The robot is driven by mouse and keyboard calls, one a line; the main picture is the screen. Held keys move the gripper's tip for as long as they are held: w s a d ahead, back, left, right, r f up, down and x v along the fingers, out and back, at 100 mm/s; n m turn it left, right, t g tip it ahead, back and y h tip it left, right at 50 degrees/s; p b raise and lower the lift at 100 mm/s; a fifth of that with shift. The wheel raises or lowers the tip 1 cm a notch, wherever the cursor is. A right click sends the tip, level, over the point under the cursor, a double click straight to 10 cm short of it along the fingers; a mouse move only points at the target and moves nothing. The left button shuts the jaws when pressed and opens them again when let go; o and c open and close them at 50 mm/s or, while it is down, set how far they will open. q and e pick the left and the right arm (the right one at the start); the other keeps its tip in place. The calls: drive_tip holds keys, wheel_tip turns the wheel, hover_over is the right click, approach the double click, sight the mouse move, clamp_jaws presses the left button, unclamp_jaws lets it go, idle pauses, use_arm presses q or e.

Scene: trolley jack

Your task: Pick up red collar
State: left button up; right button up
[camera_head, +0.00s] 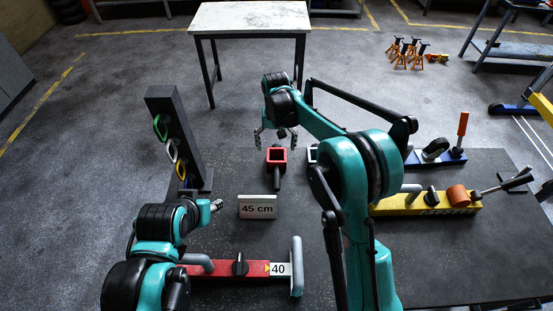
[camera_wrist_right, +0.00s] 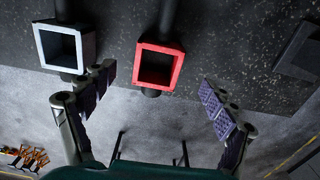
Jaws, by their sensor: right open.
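A similar white collar (camera_wrist_right: 88,47) is beside the red one, mostly hidden by my right arm in the head view. My left gripper (camera_head: 216,205) is low on the left, fingers unclear.
A "45 cm" sign (camera_head: 257,207) stands nearer than the collar. A red jack bar (camera_head: 225,269) lies in front, and a yellow one (camera_head: 410,208) at right. A black rack (camera_head: 168,130) with coloured rings stands left. A white-topped table (camera_head: 250,17) is behind.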

sight(277, 167)
wheel_tip(277, 167, down, 7)
drive_tip(key=shift+w+d+f+b, duration=0.1)
drive_tip(key=shift+f+b, duration=0.1)
drive_tip(key=shift+b, duration=1.05)
drive_tip(key=shift+r, duration=0.1)
drive_tip(key=shift+c, duration=1.2)
drive_tip(key=c, duration=1.6)
